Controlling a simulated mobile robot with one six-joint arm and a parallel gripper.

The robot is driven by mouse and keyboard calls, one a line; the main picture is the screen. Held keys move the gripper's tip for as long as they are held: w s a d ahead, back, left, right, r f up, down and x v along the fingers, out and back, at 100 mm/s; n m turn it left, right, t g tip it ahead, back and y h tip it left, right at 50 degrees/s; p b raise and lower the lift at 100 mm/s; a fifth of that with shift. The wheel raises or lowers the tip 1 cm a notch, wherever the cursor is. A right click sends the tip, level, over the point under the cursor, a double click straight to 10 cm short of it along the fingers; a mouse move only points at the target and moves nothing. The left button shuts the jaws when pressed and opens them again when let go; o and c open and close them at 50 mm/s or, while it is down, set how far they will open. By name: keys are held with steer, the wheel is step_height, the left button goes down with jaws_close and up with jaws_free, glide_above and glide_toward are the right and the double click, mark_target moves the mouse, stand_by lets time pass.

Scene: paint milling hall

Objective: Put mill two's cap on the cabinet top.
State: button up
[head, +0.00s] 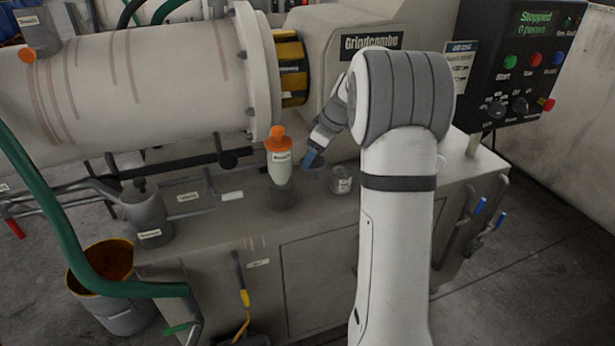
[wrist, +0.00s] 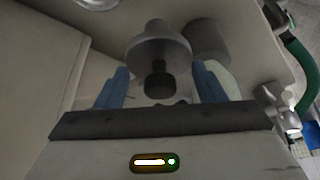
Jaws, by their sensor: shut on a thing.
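My gripper (head: 311,159) is low over the cabinet top (head: 240,215), between a bottle and a small jar. In the wrist view its blue fingers (wrist: 161,86) are on either side of a grey round cap (wrist: 158,46) with a dark knob. The gripper is shut on this cap. In the head view the cap (head: 316,173) is a small dark disc just below the fingers, partly hidden. I cannot tell whether it touches the cabinet top. No readable marking shows that it is mill two's. The large pale mill barrel (head: 130,80) lies behind.
An orange-topped bottle (head: 281,165) stands in a grey holder left of my gripper. A small labelled jar (head: 341,180) stands close on the right. A grey pot (head: 146,215) and green hose (head: 45,195) are at left. The cabinet's front strip is mostly clear.

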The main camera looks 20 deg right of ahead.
mark_target(313, 172)
steer(key=shift+f, duration=2.9)
steer(key=o, duration=1.2)
steer(key=shift+f, duration=0.1)
steer(key=v, duration=1.1)
steer(key=s+a+r+m+g+h, duration=0.15)
steer(key=s+a+m, duration=0.35)
steer(key=s+a, duration=0.9)
steer(key=s+f+m, duration=0.1)
steer(key=s, duration=0.4)
steer(key=s+a+f+m+h, duration=0.1)
steer(key=s+f, duration=0.1)
steer(key=s, duration=0.3)
steer(key=s+a+f+m+h, duration=0.1)
steer(key=s, duration=0.4)
steer(key=shift+s+a+f+m, duration=0.2)
steer(key=shift+f+m, duration=0.1)
steer(key=shift+m, duration=0.1)
